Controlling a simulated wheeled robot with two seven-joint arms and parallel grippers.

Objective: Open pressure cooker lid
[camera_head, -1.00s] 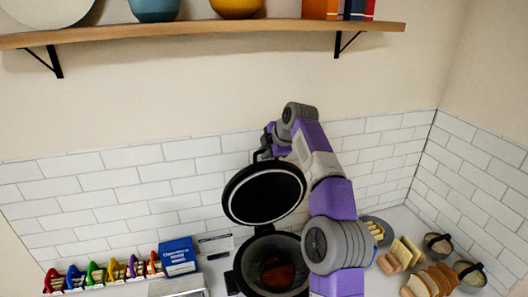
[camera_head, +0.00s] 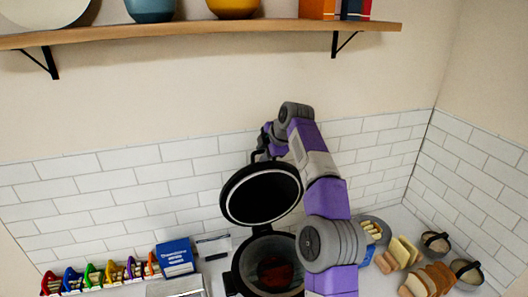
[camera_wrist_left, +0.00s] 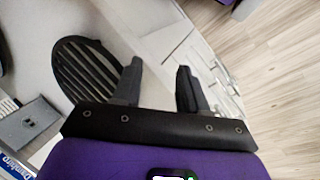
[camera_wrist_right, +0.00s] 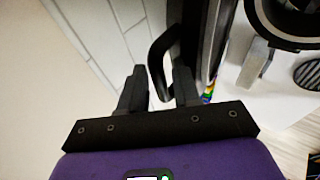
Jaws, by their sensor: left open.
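The black pressure cooker (camera_head: 236,276) stands on the counter, its bowl uncovered, with something dark red inside. Its round lid (camera_head: 232,197) stands raised behind the pot, tilted up with its underside facing me. My right gripper (camera_head: 263,153) is at the top of the lid, by its handle. In the right wrist view, the black loop handle (camera_wrist_right: 155,62) runs between the two fingers of my right gripper (camera_wrist_right: 160,78); I cannot tell whether they press on it. My left gripper (camera_wrist_left: 158,65) shows only in its wrist view, open and empty above the counter's front edge.
A dark ribbed round plate (camera_wrist_left: 82,68) lies left of my left gripper. A blue box (camera_head: 175,257) and a row of colourful holders (camera_head: 95,275) stand left of the cooker. Bread slices (camera_head: 405,252) and jars (camera_head: 437,243) are at right. A wooden shelf (camera_head: 270,30) spans above.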

